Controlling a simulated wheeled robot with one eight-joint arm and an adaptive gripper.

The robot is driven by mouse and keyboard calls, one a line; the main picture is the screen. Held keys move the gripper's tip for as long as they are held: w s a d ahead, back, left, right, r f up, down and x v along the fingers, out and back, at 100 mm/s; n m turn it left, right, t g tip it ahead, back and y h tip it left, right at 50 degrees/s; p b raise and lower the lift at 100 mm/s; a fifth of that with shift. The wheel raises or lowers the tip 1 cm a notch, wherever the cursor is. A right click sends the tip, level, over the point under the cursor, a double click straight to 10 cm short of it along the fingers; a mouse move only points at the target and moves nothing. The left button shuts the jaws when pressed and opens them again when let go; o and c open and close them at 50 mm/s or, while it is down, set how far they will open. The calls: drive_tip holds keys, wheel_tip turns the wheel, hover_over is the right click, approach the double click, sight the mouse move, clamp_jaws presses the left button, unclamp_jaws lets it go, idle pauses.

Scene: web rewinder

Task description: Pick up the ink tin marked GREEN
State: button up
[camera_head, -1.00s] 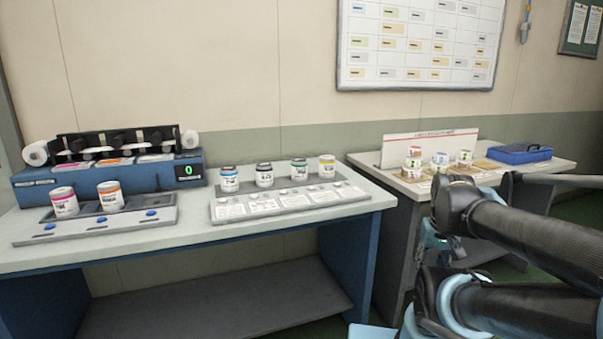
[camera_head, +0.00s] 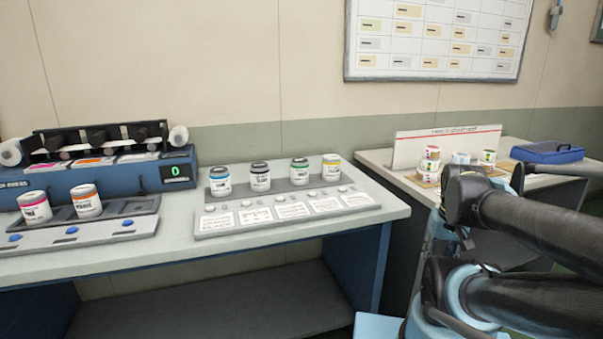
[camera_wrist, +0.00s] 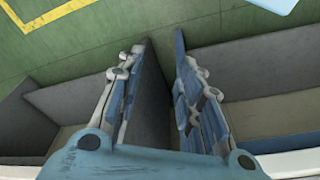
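The tin with a green band (camera_head: 299,172) stands upright in the head view, on the rear part of a grey tray (camera_head: 215,221) on the bench. Its lettering is too small to read. It is third from the left in a row, between a black-banded tin (camera_head: 260,178) and a yellow-banded tin (camera_head: 331,168). A blue-banded tin (camera_head: 220,181) stands at the left end. My gripper (camera_wrist: 164,40) is open and empty in the wrist view, with green floor and the grey and blue panels of furniture below it. It is well apart from the tins.
Two more tins, pink-banded (camera_head: 35,208) and orange-banded (camera_head: 87,201), stand in a holder before a blue machine (camera_head: 140,178) showing 0. A second table (camera_head: 375,156) at right carries small pots and a blue box (camera_head: 547,152). A gap separates the tables.

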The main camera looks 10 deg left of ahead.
drive_tip(key=o, duration=0.5)
drive_tip(key=shift+s+r, duration=0.15)
drive_tip(key=shift+r, duration=0.05)
drive_tip(key=o, duration=0.7)
drive_tip(key=shift+w+a+r+n, duration=0.2)
drive_tip(key=shift+w+a+r, duration=0.1)
drive_tip(key=shift+r, duration=0.3)
drive_tip(key=shift+w+a+r+n, duration=0.2)
drive_tip(key=shift+w+a+r, duration=0.1)
drive_tip(key=shift+r, duration=0.3)
drive_tip(key=shift+c, duration=0.2)
wheel_tip(320, 180, up, 22)
drive_tip(key=r+n+y, duration=0.1)
drive_tip(key=n+y, duration=0.3)
drive_tip(key=n, duration=0.9)
hover_over(303, 160)
drive_tip(key=s+d, duration=0.2)
drive_tip(key=d, duration=0.3)
drive_tip(key=shift+g, duration=0.3)
drive_tip(key=x, duration=1.2)
drive_tip(key=shift+a+f, duration=0.1)
drive_tip(key=shift+a, duration=0.2)
drive_tip(key=shift+x, duration=2.65)
